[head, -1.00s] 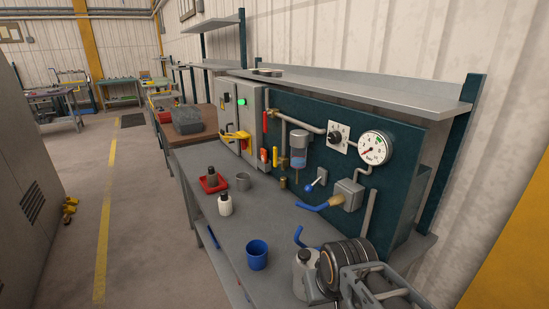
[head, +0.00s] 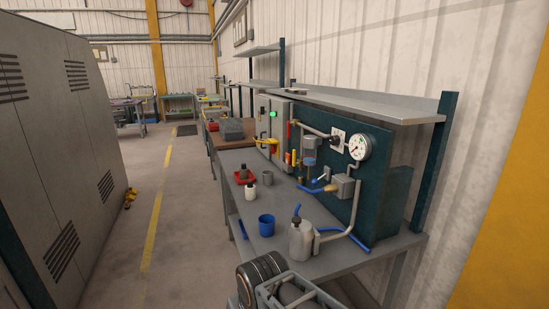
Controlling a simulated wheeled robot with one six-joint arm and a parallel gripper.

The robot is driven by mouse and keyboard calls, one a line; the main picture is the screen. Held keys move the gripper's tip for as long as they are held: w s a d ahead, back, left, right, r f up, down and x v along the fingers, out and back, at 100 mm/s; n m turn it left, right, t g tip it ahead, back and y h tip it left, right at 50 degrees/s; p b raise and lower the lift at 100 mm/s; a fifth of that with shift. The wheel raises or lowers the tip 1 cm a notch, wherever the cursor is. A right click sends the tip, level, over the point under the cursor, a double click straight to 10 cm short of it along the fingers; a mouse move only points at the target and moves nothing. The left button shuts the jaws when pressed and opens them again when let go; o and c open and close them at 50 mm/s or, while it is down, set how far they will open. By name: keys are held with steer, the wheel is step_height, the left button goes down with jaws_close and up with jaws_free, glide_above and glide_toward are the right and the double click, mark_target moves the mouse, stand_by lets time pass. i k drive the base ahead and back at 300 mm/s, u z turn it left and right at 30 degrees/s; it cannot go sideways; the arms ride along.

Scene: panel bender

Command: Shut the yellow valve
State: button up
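The teal panel (head: 379,165) stands at the back of the grey workbench (head: 290,262), right of centre in the head view. A small upright yellow-orange handle (head: 294,157) shows on its left part, beside a similar red-orange one (head: 288,158). It looks like the yellow valve, but it is too small to tell its exact setting. A larger yellow piece (head: 266,144) sits on the grey control box (head: 268,125) to the left. Part of my arm shows at the bottom, well short of the panel; my gripper's fingertips do not show.
A tall grey cabinet (head: 55,150) stands left. The floor aisle between is clear.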

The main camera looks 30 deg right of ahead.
mark_target(294, 164)
steer(key=u, duration=0.5)
steer(key=i, duration=1.9)
steer(key=z, duration=1)
steer(key=i, duration=0.9)
steer(key=z, duration=0.8)
